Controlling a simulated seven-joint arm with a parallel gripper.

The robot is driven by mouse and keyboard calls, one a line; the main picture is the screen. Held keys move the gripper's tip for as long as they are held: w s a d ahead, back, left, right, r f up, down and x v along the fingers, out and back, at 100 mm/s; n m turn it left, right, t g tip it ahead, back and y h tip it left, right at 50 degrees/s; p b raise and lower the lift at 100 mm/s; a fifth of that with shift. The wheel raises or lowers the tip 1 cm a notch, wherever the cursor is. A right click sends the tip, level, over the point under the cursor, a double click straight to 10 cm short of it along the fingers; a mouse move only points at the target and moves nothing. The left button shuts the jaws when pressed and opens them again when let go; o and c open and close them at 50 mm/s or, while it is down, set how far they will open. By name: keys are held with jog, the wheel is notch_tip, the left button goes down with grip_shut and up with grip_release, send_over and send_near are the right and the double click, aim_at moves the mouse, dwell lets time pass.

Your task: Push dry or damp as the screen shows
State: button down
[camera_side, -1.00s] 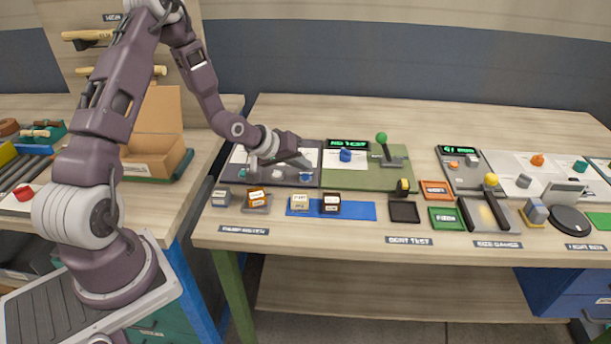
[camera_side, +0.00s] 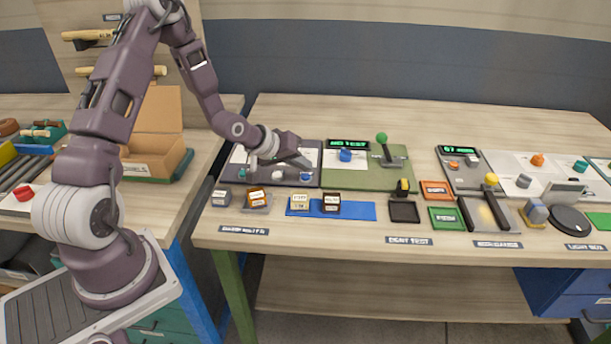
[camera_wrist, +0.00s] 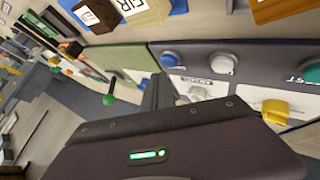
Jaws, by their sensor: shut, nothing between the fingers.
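A dark button panel (camera_side: 313,150) lies at the left of the bench. In the wrist view it carries a blue button (camera_wrist: 171,58), a white button (camera_wrist: 222,63), a teal button (camera_wrist: 312,72) and a yellow one (camera_wrist: 277,110). Labels are too small or blurred to read surely. A screen (camera_side: 348,144) behind the green mat shows green letters that look like "NO TEST". My gripper (camera_side: 308,165) is shut and empty, low over the panel's right part. In the wrist view its fingers (camera_wrist: 160,90) are near the blue and white buttons; contact cannot be told.
A green mat (camera_side: 365,178) with a green-knobbed lever (camera_side: 382,139) adjoins the panel on the right. Small labelled blocks stand in front, some on a blue strip (camera_side: 365,211). Another screen (camera_side: 459,149) and a yellow-knobbed lever (camera_side: 491,180) stand farther right.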

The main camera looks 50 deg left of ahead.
aim_at(302, 177)
jog(key=shift+f, duration=0.15)
jog(key=shift+f, duration=0.25)
jog(key=shift+f, duration=0.4)
dwell(0.9)
jog(key=shift+r, duration=0.8)
jog(key=shift+r, duration=2.55)
